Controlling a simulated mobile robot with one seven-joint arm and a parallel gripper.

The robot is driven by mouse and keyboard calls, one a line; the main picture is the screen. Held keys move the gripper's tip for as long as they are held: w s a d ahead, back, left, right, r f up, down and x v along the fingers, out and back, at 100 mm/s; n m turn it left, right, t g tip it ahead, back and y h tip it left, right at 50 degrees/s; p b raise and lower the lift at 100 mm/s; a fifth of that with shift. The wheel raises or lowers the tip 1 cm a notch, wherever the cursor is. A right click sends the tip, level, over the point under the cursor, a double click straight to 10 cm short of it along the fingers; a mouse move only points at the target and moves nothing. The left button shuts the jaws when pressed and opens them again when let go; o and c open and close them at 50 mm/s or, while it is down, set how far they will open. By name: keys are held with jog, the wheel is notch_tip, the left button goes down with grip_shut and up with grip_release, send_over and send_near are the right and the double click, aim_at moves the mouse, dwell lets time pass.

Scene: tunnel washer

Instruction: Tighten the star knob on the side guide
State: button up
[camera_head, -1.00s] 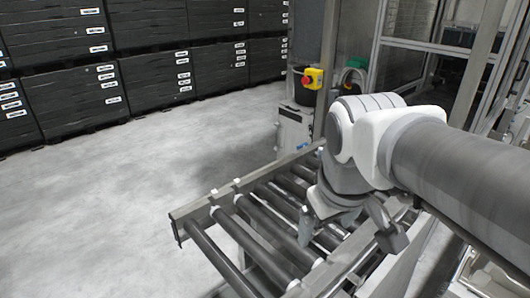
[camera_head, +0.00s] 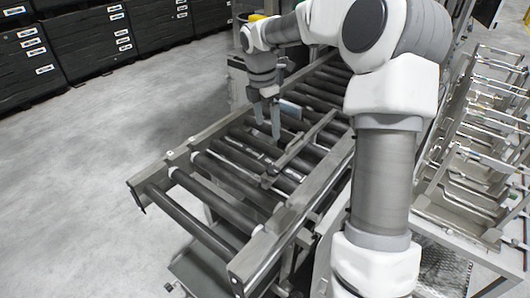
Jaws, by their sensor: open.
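My gripper (camera_head: 267,118) points down over the roller conveyor, with its two grey fingers apart and nothing seen between them. A slim grey metal bar (camera_head: 305,140), which looks like the side guide, lies lengthwise above the rollers, to the right of my gripper. A small grey bracket-like piece (camera_head: 268,181) shows at the bar's near end. I cannot make out the star knob for certain; it is too small or hidden. A flat grey block (camera_head: 291,108) shows just right of the fingers; I cannot tell what it belongs to.
The roller conveyor (camera_head: 150,177) has raised metal side rails. A metal rack with several bent-wire frames (camera_head: 480,150) stands at the right. Stacked black crates (camera_head: 95,40) line the back left. The grey floor (camera_head: 70,200) at the left is clear.

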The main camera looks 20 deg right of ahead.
aim_at(273, 169)
jog(key=w+d+f+n+y, duration=0.1)
jog(key=w+d+f+n, duration=0.2)
jog(key=w+d+f, duration=0.1)
jog(key=f, duration=0.5)
jog(key=f+p, duration=0.1)
jog(key=f, duration=0.5)
jog(key=f+p, duration=0.1)
jog(key=f, duration=0.4)
jog(key=shift+s+a+f, duration=0.2)
jog(key=shift+a+f, duration=0.1)
jog(key=shift+c, duration=0.2)
jog(key=c, duration=1.3)
